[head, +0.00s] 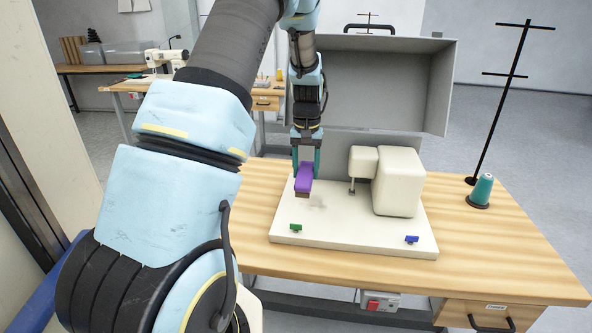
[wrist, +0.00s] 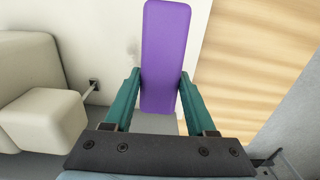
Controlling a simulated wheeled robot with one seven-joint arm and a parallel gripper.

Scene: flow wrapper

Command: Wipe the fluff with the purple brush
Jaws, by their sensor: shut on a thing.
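The purple brush (head: 303,179) is held in my gripper (head: 306,170), which points down over the left part of a white base plate (head: 350,240). The brush's brown lower end is at or just above the plate; I cannot tell whether it touches. In the wrist view the purple brush (wrist: 165,60) stands between the two green fingers of my gripper (wrist: 158,95). A faint grey smudge of fluff (head: 317,204) lies on the plate just right of the brush. The fluff also shows as a dim patch in the wrist view (wrist: 131,47).
A cream machine head (head: 398,180) stands on the plate's right side. A green clip (head: 296,227) and a blue clip (head: 411,239) sit near the plate's front edge. A teal thread cone (head: 482,190) stands on the wooden table (head: 490,250). A grey open lid (head: 385,85) rises behind.

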